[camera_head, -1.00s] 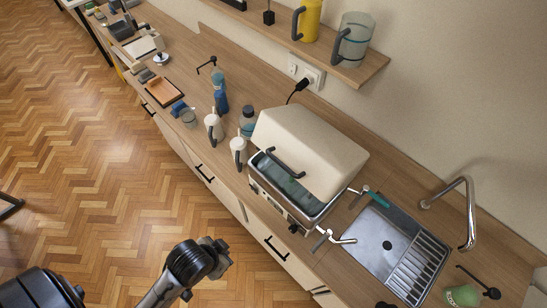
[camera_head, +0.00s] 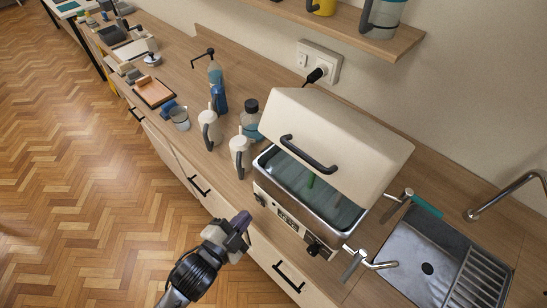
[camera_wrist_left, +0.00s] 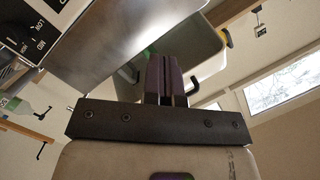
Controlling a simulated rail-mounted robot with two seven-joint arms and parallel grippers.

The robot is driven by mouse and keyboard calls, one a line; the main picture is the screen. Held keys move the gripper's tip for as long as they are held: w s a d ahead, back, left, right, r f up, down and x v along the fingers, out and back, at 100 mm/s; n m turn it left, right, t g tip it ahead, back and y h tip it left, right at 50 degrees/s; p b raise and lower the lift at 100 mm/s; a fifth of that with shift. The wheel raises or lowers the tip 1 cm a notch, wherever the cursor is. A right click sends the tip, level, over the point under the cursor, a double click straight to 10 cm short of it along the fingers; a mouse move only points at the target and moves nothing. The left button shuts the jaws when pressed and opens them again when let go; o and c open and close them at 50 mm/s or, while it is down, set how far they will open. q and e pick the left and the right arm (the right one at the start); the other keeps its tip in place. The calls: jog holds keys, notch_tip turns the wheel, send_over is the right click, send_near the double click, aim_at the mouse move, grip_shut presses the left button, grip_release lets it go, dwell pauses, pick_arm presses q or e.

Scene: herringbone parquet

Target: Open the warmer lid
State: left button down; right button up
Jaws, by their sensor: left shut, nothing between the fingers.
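The warmer (camera_head: 285,222) stands on the counter, a steel-rimmed basin with a control panel on its front. Its cream lid (camera_head: 345,135) is tilted up toward the wall, with a dark handle (camera_head: 308,155) along its near side. The basin is uncovered at the front and shows bluish liquid-like contents and a green object. My left gripper (camera_head: 240,222) is in front of the warmer, near the counter edge, apart from lid and handle. In the left wrist view its purple-grey fingers (camera_wrist_left: 165,75) are together with nothing between them. My right gripper is out of view.
Two cream jugs (camera_head: 209,130) (camera_head: 240,158) and a dark-capped bottle (camera_head: 250,118) stand left of the warmer. A sink (camera_head: 425,255) with metal fittings lies to its right. A shelf (camera_head: 340,28) with mugs hangs above. The floor in front is clear.

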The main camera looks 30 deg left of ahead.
pick_arm(q)
notch_tip(320, 180, up, 10)
jog(key=s+d+f+m+t+h, duration=0.15)
jog(key=m+t+h, duration=0.4)
jog(key=m, duration=0.55)
jog(key=r+p+x, duration=0.1)
jog(key=p+x, duration=0.2)
jog(key=x, duration=1.1)
jog(key=shift+s+d+r+t+y, duration=0.15)
jog(key=shift+s+r+t+y, duration=0.05)
jog(key=shift+s+t+y, duration=0.2)
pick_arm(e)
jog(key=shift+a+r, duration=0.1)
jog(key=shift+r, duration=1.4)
